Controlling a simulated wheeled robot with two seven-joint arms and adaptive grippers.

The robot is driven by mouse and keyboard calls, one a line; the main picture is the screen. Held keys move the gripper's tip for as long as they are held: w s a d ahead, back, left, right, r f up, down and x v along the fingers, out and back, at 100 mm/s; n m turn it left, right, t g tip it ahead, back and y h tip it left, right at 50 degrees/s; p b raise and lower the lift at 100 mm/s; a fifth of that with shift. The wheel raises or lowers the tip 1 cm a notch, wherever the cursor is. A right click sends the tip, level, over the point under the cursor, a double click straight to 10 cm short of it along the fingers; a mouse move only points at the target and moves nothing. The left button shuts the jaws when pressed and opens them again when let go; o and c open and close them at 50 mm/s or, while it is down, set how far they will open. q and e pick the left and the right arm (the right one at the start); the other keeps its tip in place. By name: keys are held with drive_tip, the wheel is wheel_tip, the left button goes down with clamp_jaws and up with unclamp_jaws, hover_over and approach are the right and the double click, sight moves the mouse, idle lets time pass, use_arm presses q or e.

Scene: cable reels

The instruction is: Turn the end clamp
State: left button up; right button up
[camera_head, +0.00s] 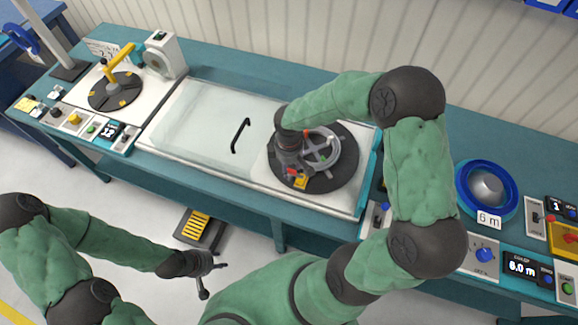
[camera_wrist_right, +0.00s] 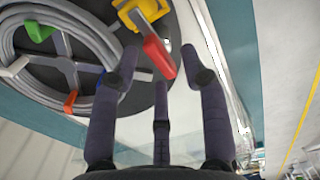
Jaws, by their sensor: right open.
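The end clamp is a yellow block (camera_head: 301,182) with a red lever (camera_wrist_right: 158,57), near the edge of a dark round turntable (camera_head: 338,182). In the right wrist view its yellow body (camera_wrist_right: 140,10) is at the top. My right gripper (camera_head: 290,165) is over the turntable, close to the clamp. In the wrist view its fingers are apart, and the red lever's end shows between the tips; I cannot tell whether they touch it. A grey cable coil (camera_wrist_right: 60,20) lies beside the clamp. My left gripper (camera_head: 212,279) is empty, fingers apart, low over the floor.
A clear cover with a black handle (camera_head: 240,135) lies left of the turntable. A second dark turntable with a yellow arm (camera_head: 118,62) is at the far left. A blue reel (camera_head: 487,188) and control boxes (camera_head: 522,266) stand at the right. A pedal (camera_head: 198,230) is on the floor.

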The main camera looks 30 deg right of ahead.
drive_tip(key=shift+f, duration=0.2)
clamp_jaws()
